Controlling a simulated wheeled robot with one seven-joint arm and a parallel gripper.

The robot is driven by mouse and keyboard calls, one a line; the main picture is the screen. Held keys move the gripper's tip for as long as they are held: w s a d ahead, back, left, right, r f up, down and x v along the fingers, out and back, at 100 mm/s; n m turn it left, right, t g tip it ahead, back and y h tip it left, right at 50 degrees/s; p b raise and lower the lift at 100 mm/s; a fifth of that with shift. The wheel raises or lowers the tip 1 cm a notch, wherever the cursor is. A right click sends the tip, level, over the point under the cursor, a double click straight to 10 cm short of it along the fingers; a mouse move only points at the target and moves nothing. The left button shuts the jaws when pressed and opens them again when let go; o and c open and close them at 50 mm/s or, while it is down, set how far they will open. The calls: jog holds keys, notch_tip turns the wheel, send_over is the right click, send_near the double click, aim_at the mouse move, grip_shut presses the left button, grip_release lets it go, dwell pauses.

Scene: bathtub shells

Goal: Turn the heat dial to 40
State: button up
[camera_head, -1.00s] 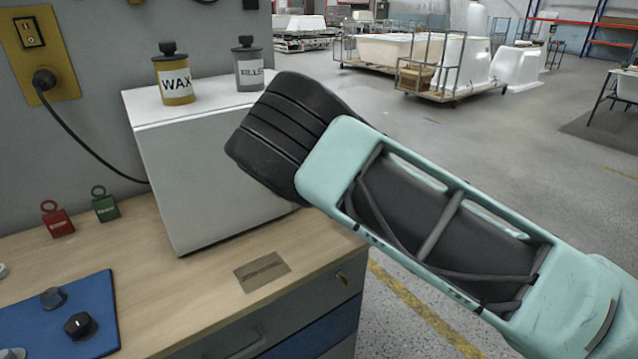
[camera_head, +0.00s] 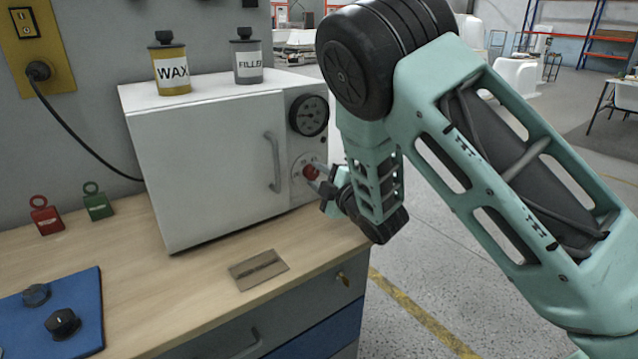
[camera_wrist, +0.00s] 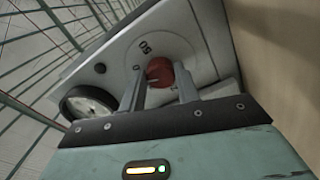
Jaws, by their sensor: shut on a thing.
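The heat dial (camera_head: 311,172) is a small red knob on the right side of the white oven's front (camera_head: 205,165), below a round black gauge (camera_head: 308,115). My gripper (camera_head: 322,182) reaches it from the right and is shut on it. In the wrist view the red dial (camera_wrist: 159,70) sits between the two grey fingers of my gripper (camera_wrist: 162,82). The dial's pointer and the number 40 cannot be made out.
A yellow WAX can (camera_head: 171,70) and a grey FILLER can (camera_head: 247,62) stand on the oven. Red (camera_head: 46,215) and green (camera_head: 97,201) tags, a brown plate (camera_head: 258,269) and a blue mat (camera_head: 40,335) with dark knobs lie on the wooden bench.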

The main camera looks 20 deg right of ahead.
jog(key=shift+m+b, duration=0.55)
jog(key=shift+m, duration=0.45)
jog(key=o, duration=1)
jog(key=shift+s+f, duration=0.1)
